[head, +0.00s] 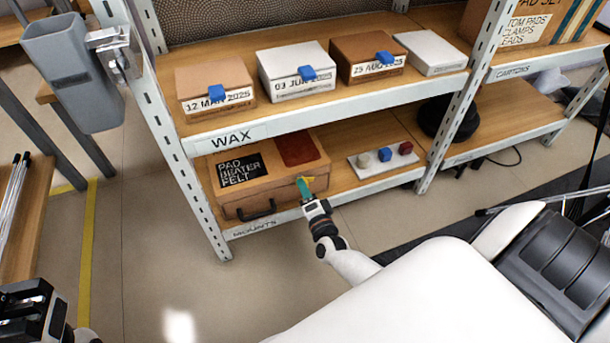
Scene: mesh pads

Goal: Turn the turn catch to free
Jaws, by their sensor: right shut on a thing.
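The turn catch, a small yellow piece (309,179), shows at the front right corner of the case. My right gripper (304,189) reaches up from below and is shut on the turn catch. Teal at its tips covers much of the catch, so its exact angle is hard to tell. My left gripper (38,315) is at the bottom left, far from the case; its fingers do not show clearly.
A white board (376,169) with small knobs lies right of the case. Several labelled boxes stand on the upper shelf (208,126). A shelf upright (186,176) stands left of the case. A grey bin (72,72) hangs at the upper left. The floor in front is clear.

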